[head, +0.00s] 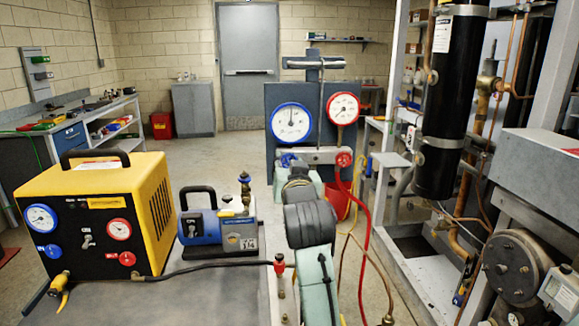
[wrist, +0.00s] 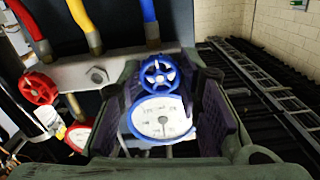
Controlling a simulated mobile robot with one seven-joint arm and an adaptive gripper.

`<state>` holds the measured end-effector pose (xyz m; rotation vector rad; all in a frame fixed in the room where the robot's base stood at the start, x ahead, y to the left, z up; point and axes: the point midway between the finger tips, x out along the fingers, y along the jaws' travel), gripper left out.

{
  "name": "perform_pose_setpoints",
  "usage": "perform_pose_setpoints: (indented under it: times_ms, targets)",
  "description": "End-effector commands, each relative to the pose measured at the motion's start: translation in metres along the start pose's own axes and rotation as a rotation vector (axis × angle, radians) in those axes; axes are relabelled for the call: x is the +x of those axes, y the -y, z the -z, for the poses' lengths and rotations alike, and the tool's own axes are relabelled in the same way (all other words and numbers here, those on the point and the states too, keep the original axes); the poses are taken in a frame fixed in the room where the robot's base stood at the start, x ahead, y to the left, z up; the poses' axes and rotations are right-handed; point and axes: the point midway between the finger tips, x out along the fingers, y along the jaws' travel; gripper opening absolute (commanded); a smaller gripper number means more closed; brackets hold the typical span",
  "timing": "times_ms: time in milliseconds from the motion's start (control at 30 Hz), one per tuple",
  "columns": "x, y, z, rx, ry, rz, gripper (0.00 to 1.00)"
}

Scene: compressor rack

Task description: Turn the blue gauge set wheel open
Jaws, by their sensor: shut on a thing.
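The blue set wheel (wrist: 158,74) is a small spoked handwheel on the grey manifold (wrist: 105,70). In the wrist view it sits between the two fingers of my gripper (wrist: 160,82), which is shut on it. In the head view only part of the blue wheel (head: 287,160) shows above my gripper (head: 295,172); my arm hides the rest. The blue-rimmed gauge (head: 291,123) is on the panel above the wheel. In the wrist view this gauge (wrist: 162,120) appears below the wheel.
A red wheel (head: 343,159) and a red-rimmed gauge (head: 343,109) are to the right on the same set. A red hose (head: 365,225) hangs beside my arm. A yellow machine (head: 100,215) and a blue pump (head: 218,225) stand left. The compressor rack (head: 440,270) is at right.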

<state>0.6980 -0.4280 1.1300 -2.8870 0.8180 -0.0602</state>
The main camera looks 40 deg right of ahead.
Motion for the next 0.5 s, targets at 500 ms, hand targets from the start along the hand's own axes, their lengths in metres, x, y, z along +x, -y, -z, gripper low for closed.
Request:
perform_pose_setpoints:
  times_ms: [500]
  targets:
    - [0.0001, -0.0014, -0.0018, -0.429, 0.0, -0.003, 0.04]
